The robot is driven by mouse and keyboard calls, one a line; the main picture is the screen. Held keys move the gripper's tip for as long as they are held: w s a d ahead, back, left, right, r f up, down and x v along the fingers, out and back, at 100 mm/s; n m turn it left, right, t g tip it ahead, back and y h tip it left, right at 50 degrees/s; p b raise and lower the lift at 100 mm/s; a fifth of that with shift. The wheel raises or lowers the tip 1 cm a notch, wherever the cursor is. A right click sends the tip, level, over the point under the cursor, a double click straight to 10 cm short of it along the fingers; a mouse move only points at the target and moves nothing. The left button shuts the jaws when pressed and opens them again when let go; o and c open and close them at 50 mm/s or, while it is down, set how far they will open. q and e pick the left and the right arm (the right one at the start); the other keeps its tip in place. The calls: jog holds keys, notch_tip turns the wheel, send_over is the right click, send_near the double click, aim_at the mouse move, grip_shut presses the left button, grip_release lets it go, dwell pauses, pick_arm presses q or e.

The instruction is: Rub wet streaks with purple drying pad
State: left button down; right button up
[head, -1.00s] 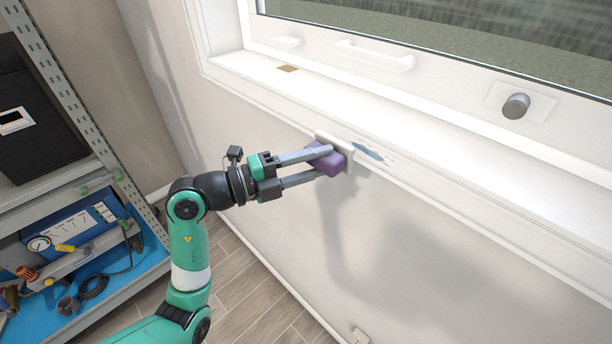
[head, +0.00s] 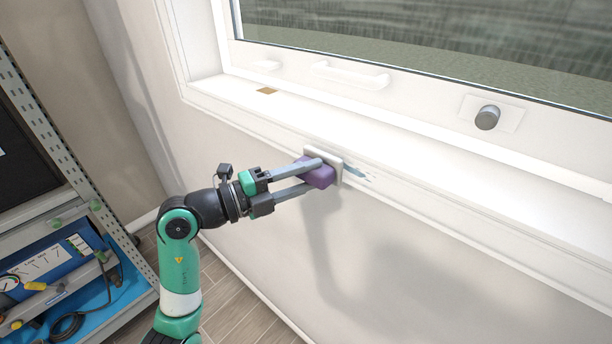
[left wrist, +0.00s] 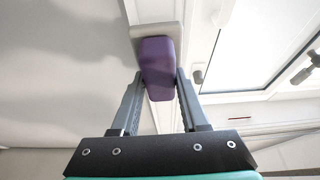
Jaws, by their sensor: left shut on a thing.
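The purple drying pad (head: 319,177) has a purple grip block and a pale face plate. It also shows in the left wrist view (left wrist: 157,68), between the two fingers. My left gripper (head: 312,176) is shut on the purple block. The pad's pale face is against or very close to the front edge of the white window sill; I cannot tell if it presses. The wet streaks (head: 356,173) show as a blue-grey smear with small drops just right of the pad. Part of the streaks may be hidden behind the pad. My right gripper is not in view.
The white sill (head: 420,165) runs along beneath the window, with a small brown patch (head: 266,90) on it. A window handle (head: 350,75) and a grey knob (head: 487,118) stick out above. A metal rack (head: 45,220) stands at left. The wall below the sill is clear.

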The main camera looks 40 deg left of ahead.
pick_arm(q)
jog(key=shift+w+p, duration=0.35)
jog(key=shift+w, duration=0.4)
